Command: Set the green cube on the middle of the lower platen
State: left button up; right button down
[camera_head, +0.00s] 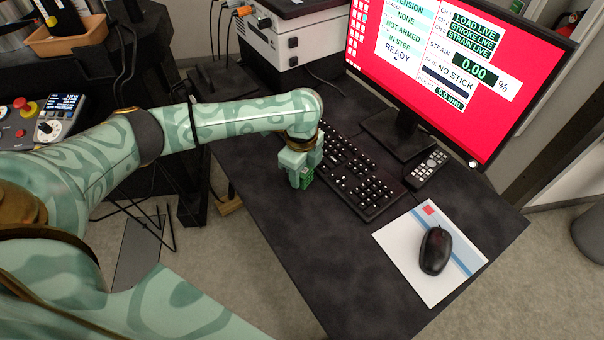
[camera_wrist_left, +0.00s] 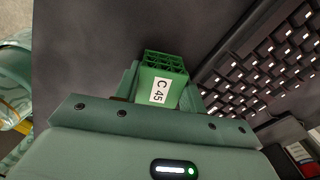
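The green cube (camera_head: 307,176) is an open lattice block, at the near left edge of the dark desk beside the keyboard. It also shows in the left wrist view (camera_wrist_left: 164,76), with a white label reading "C 45" on its side. My left gripper (camera_head: 301,179) points down over the desk, and its fingers lie against opposite sides of the cube, shut on it. I cannot tell whether the cube touches the desk. My right gripper is not in view. I cannot make out the lower platen in either view.
On the desk (camera_head: 300,260) are a black keyboard (camera_head: 355,178), a remote (camera_head: 428,167), a mouse (camera_head: 435,250) on a white pad (camera_head: 410,272), and a red-screened monitor (camera_head: 470,75). A white box unit (camera_head: 270,45) stands behind. A control panel (camera_head: 45,125) is at the left.

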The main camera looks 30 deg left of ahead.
pick_arm(q)
jog(key=shift+c, duration=1)
